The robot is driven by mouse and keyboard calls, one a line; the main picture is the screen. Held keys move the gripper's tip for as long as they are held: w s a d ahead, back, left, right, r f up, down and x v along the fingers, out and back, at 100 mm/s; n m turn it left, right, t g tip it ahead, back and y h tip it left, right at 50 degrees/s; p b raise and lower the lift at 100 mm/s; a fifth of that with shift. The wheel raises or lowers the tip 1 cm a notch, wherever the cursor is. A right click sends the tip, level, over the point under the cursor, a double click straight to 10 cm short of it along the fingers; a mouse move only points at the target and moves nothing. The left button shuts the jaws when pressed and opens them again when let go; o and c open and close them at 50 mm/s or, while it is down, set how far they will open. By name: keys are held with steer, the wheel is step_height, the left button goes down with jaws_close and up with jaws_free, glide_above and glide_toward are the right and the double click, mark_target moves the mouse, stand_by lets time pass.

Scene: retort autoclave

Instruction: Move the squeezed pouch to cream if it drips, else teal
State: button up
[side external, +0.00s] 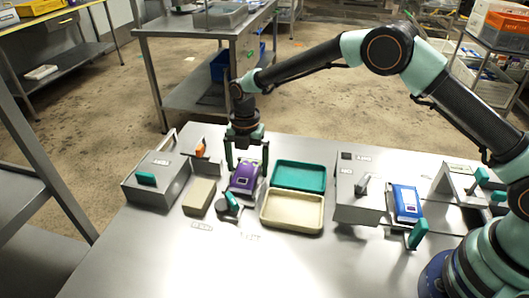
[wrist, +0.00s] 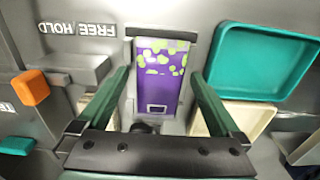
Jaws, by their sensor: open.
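In the wrist view the pouch (wrist: 162,75) sits between the two fingers. My gripper (side external: 247,165) is open, its fingers on either side of the pouch with gaps visible. The teal tray (side external: 299,177) lies just right of the pouch and looks empty. The cream tray (side external: 292,211) lies in front of it and also looks empty. The teal tray also shows in the wrist view (wrist: 268,62). I see no drip on the pouch from here.
A grey box with a teal handle (side external: 146,178) and a beige block (side external: 199,197) stand at left. An orange lever (side external: 200,150) stands behind them. A teal-ended knob (side external: 229,202) is in front of the pouch. A blue pouch (side external: 405,203) lies at right beside a grey box (side external: 358,190).

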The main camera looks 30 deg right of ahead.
steer(key=c, duration=1.5)
steer(key=shift+r, duration=0.15)
